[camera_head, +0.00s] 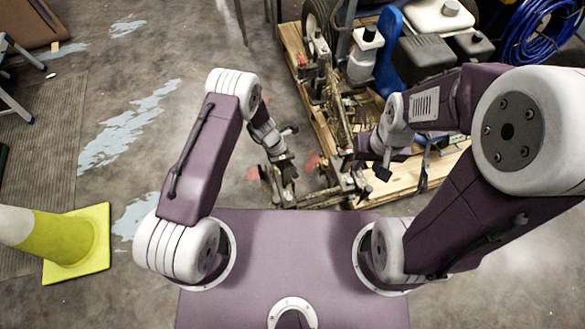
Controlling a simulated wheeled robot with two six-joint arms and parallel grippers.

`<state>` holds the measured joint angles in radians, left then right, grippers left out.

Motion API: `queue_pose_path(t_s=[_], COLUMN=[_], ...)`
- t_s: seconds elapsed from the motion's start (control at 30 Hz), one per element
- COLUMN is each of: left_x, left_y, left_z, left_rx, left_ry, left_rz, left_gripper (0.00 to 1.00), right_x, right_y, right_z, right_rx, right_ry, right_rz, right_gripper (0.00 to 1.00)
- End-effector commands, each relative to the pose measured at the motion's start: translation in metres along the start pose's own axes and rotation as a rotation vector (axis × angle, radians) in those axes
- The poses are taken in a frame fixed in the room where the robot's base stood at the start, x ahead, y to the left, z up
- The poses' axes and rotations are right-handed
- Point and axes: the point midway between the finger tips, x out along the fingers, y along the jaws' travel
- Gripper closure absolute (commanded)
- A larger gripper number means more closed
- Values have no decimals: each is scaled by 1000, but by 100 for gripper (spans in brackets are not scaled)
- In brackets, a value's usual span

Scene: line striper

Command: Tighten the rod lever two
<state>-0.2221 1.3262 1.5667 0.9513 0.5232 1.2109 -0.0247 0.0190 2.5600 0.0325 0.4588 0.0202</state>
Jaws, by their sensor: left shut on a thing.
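The line striper (340,120) stands at the upper middle, a wheeled metal frame with rods and small fittings at its near end. My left gripper (287,182) reaches down at the left of this near end and is shut on a small part there. The fingers cover most of that part, and I cannot make out its shape or which lever it is. My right gripper (381,168) hangs over the near right side of the striper, in front of the wooden pallet. Its jaw opening is too small to tell. I cannot pick out rod lever two with certainty.
A wooden pallet (440,172) lies under the striper. A white jug (362,60), a blue hose coil (543,35) and containers crowd the upper right. The paint-marked floor (110,100) at left is mostly clear.

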Motion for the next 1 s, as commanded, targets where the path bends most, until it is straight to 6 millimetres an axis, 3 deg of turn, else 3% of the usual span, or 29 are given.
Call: queue_pose_path(t_s=[0.37, 0.7, 0.83, 1.0], left_x=[-2, -70, -86, -90], left_y=[0, 0, 0, 0], left_z=[0, 2, 1, 0], left_rx=[0, -1, 0, 0], left_ry=[0, -1, 0, 1], left_rz=[0, 2, -1, -2], left_gripper=[72, 72, 72, 72], right_x=[-1, -22, -25, -25], right_y=[0, 0, 0, 0], right_z=[0, -2, -3, -3], right_rx=[0, 0, 0, 0], right_ry=[0, 0, 0, 0], right_rz=[0, 0, 0, 0], right_gripper=[64, 64, 64, 64])
